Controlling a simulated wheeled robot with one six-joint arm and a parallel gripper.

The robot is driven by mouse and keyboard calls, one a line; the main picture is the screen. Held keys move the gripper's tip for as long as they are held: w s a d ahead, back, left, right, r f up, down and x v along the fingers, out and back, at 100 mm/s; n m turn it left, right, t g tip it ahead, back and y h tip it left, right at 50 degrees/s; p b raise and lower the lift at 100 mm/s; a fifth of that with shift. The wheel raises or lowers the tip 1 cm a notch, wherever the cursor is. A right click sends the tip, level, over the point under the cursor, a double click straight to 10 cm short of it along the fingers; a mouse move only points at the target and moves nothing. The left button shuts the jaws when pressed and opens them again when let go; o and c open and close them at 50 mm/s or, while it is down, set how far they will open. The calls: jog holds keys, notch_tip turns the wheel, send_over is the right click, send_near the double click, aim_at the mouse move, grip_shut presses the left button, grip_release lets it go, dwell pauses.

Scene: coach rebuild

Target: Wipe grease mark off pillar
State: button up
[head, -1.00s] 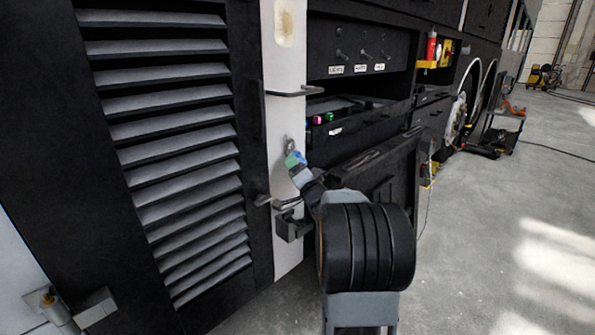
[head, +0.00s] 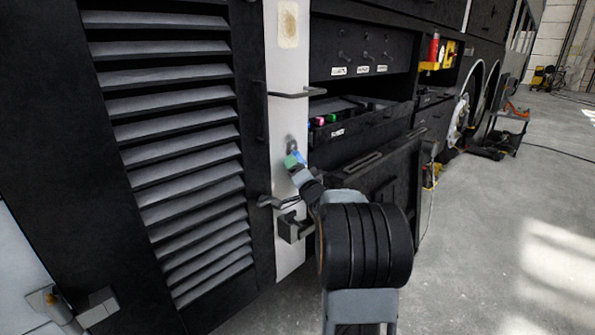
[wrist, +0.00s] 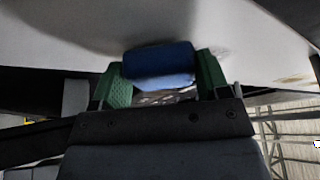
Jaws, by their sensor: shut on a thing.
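The white pillar (head: 287,110) stands upright beside the black louvred panel. A small grey smudge (head: 291,142) shows on it just above my gripper (head: 294,161). A larger tan patch (head: 288,25) is near the pillar's top in view. My gripper's green fingers, clear in the wrist view (wrist: 163,82), are shut on a blue block-like pad (wrist: 160,66). The pad is at the pillar's pale surface (wrist: 235,30), which looks darker around it; I cannot tell whether it touches. Part of the smudge may be hidden by the pad.
A thin dark handle bar (head: 297,93) crosses the pillar above my gripper, and dark brackets (head: 290,226) sit below it. Louvres (head: 185,150) lie left. An open bay (head: 355,112) with small coloured items lies right.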

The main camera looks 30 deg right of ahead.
aim_at(290, 142)
jog(key=shift+w, duration=0.3)
jog(key=shift+s+r+p, duration=0.1)
jog(key=shift+r+p, duration=1.35)
jog(key=shift+r, duration=0.35)
jog(key=shift+a+r+p, duration=0.1)
jog(key=shift+r+p, duration=2.55)
jog(key=shift+r, duration=0.65)
jog(key=shift+f+b, duration=1.4)
jog(key=shift+f, duration=0.5)
jog(key=shift+f+b, duration=2.5)
jog(key=shift+f, duration=0.8)
jog(key=shift+s+d, duration=0.2)
jog(key=shift+s, duration=0.75)
jog(key=shift+s+d, duration=0.2)
jog(key=shift+s, duration=0.7)
jog(key=shift+s+d, duration=0.2)
jog(key=shift+s, duration=0.75)
